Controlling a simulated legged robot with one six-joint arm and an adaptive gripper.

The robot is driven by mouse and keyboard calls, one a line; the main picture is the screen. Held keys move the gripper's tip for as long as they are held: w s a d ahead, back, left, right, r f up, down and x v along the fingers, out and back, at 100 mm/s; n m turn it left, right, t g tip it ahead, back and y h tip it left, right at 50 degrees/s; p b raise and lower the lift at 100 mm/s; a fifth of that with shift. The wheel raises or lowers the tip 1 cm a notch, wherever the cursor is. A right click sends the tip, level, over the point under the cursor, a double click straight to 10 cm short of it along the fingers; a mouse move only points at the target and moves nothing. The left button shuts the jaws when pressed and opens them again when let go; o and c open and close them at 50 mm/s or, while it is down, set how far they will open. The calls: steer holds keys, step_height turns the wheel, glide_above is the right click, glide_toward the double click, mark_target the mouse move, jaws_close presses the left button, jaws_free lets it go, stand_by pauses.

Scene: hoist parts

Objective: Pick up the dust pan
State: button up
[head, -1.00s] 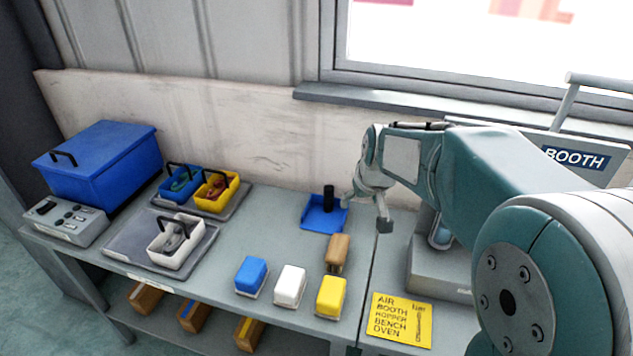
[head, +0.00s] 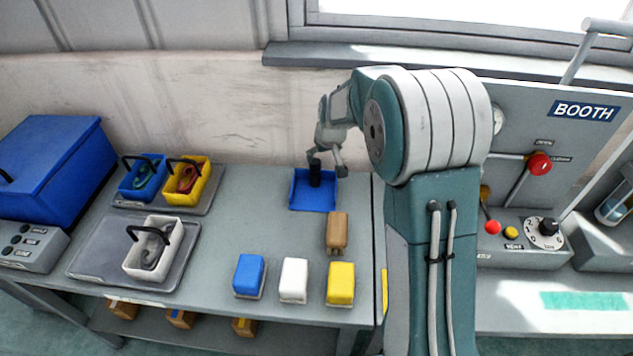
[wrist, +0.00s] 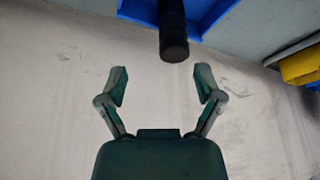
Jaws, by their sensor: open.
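The dust pan (head: 314,201) is a blue tray with a black upright handle (head: 315,172), lying on the grey bench near the wall. My gripper (head: 328,168) is open and empty in the head view, right by the handle's top. In the wrist view the black handle (wrist: 173,38) points toward my gripper (wrist: 161,82), with its end just beyond the gap between the open fingertips. The blue pan (wrist: 208,8) shows partly at the top edge there. The handle is not between the fingers in that view.
A wooden brush (head: 337,229) and blue, white and yellow blocks (head: 294,279) stand in front of the pan. Small bins (head: 188,180) sit on trays to the left. The booth panel (head: 530,130) is on the right. The wall is close behind.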

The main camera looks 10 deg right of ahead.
mark_target(315, 163)
steer(key=f, duration=0.1)
steer(key=a+f, duration=0.1)
steer(key=f, duration=0.1)
steer(key=w+a+f, duration=0.1)
steer(key=shift+a+f, duration=0.2)
steer(key=shift+w+d+f, duration=0.2)
steer(key=shift+w+f, duration=0.1)
steer(key=shift+f, duration=0.1)
steer(key=shift+d, duration=0.25)
steer(key=c, duration=1)
steer(key=shift+a, duration=0.15)
jaws_close()
steer(key=shift+a, duration=0.1)
